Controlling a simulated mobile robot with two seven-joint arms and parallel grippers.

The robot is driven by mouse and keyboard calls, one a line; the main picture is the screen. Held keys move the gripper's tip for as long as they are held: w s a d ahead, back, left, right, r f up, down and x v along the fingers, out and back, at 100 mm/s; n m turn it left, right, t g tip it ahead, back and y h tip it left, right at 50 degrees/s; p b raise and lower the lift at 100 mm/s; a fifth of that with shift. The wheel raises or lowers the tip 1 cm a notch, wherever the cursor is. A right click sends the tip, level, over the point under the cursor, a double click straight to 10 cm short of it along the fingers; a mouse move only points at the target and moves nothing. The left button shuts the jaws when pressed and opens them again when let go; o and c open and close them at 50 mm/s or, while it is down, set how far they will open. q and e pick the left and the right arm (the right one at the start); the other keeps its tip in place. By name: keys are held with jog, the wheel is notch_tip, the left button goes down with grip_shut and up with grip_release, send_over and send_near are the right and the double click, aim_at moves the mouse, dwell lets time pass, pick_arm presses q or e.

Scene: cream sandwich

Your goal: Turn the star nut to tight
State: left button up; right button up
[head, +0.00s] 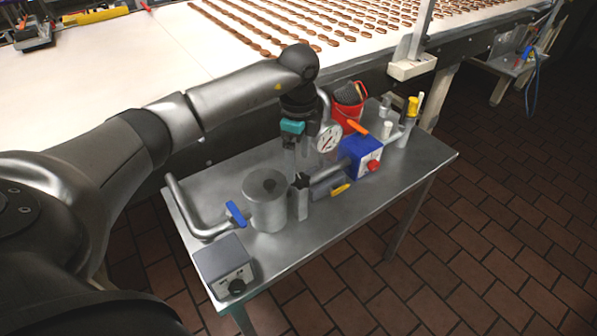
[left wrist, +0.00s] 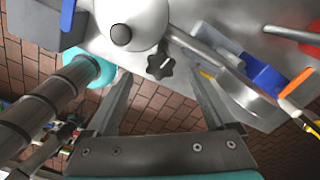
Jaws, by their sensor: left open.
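The star nut (left wrist: 160,66) is a small black star-shaped knob with a light mark, beside the round steel body (left wrist: 130,22) in the left wrist view. In the head view it is a small dark shape (head: 302,180) just right of the steel cylinder (head: 266,204). My left gripper (head: 301,164) hangs over the steel table at the nut. In the wrist view its two fingers (left wrist: 157,76) are open, one on each side of the nut, with gaps showing. I cannot tell the height between fingertips and nut. My right gripper is not in view.
The steel table (head: 300,245) holds a blue valve lever (head: 236,212), a grey box with black knob (head: 222,264), a blue box (head: 360,157), a dial gauge (head: 329,138) and a red bucket (head: 350,112). A conveyor (head: 180,50) with rows of biscuits runs behind. Its front right is clear.

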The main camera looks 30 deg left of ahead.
aim_at(298, 178)
pick_arm(q)
jog(key=shift+f, duration=2.05)
jog(key=shift+c, duration=0.3)
jog(key=c, duration=1.3)
